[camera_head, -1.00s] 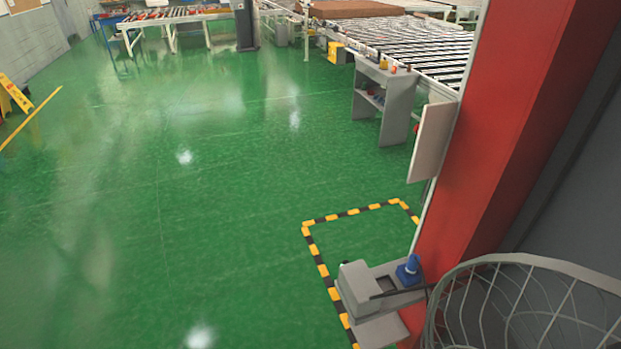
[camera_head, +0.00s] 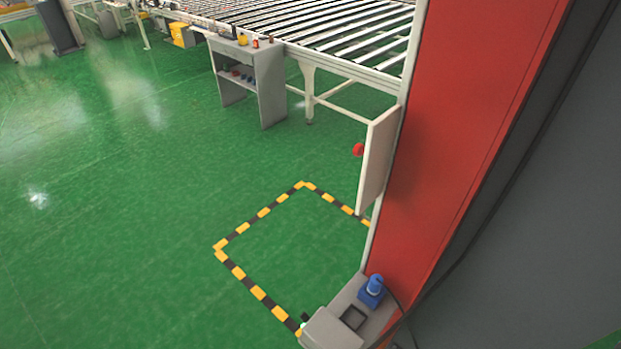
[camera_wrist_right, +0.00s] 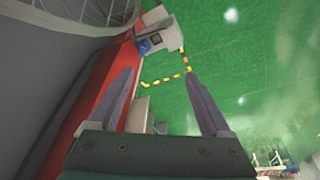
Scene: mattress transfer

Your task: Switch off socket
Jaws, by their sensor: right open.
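A blue socket-like fitting (camera_head: 373,290) sits on a grey ledge (camera_head: 345,290) at the foot of the red column, low in the head view. Beside it is a dark square recess. The blue fitting also shows small in the right wrist view (camera_wrist_right: 145,47), beyond the fingers. My right gripper (camera_wrist_right: 155,78) is open and empty, with its two fingers spread wide and apart from the fitting. Neither gripper shows in the head view. The socket's switch state is too small to tell.
A red column (camera_head: 440,170) stands at the right. A pale panel (camera_head: 378,160) with a red button (camera_head: 358,150) juts from it. Yellow-black tape (camera_head: 262,212) marks the floor. A grey shelf unit (camera_head: 255,85) and roller conveyor (camera_head: 330,30) stand behind. The green floor at left is clear.

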